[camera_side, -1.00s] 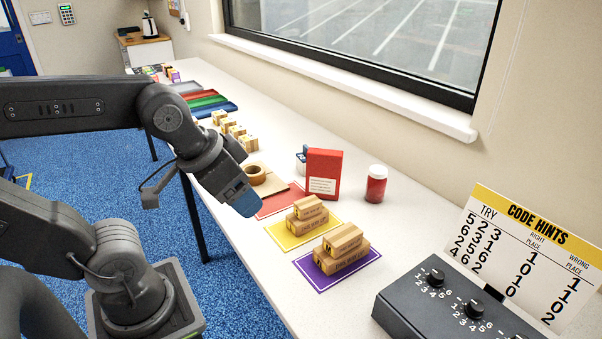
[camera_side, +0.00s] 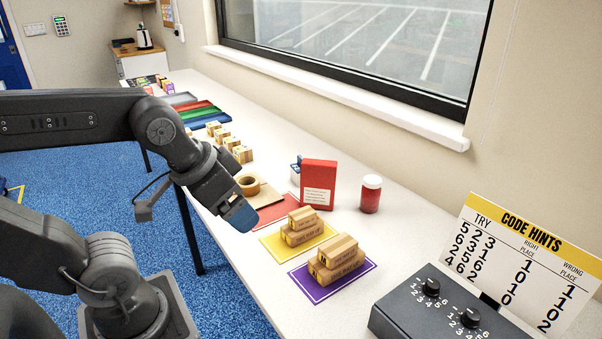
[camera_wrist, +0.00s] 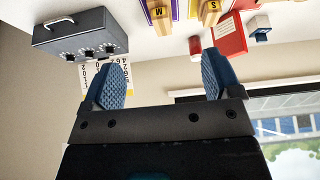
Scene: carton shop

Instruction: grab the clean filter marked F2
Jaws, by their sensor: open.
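I cannot make out a filter marked F2 in either view. My gripper (camera_side: 240,215) hangs at the table's front edge, left of the yellow mat, in the side view. In the wrist view its two blue fingers (camera_wrist: 162,76) stand wide apart with nothing between them. Wooden blocks are stacked on a yellow mat (camera_side: 270,243) and a purple mat (camera_side: 305,287). In the wrist view, blocks marked M (camera_wrist: 160,14) and S (camera_wrist: 211,10) show at the top. Smaller blocks (camera_side: 228,140) stand farther along the table; their marks are too small to read.
A black dial box (camera_side: 425,310) and a code hints card (camera_side: 520,262) are at the right. Coloured trays (camera_side: 200,110) lie farther back.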

